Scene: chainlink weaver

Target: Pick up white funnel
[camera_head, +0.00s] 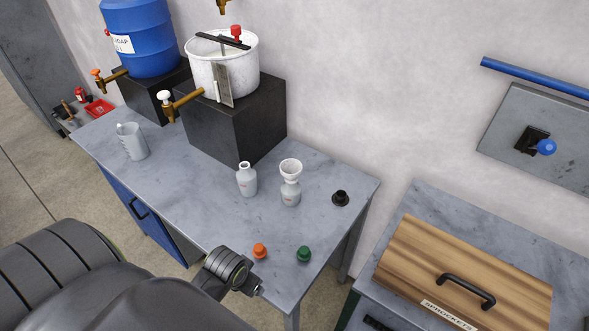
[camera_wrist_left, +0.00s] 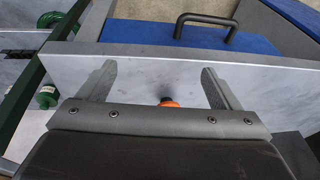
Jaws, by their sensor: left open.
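The white funnel (camera_head: 290,167) sits upright in the mouth of a white bottle (camera_head: 290,192) on the grey table. My left arm reaches in from the lower left in the head view, with its wrist near the front table edge, apart from the funnel and lower in the picture. The fingers are not clear there. In the left wrist view my left gripper (camera_wrist_left: 160,78) is open, its two fingers spread with nothing held. An orange cap (camera_wrist_left: 168,102) shows between and below the fingers. The funnel is not in the wrist view. My right gripper is not in view.
A second white bottle (camera_head: 246,180) stands left of the funnel bottle. A black cap (camera_head: 341,198), the orange cap (camera_head: 260,251) and a green cap (camera_head: 304,254) lie nearby. A beaker (camera_head: 132,143) and a black block (camera_head: 237,120) with a white pot stand further left.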

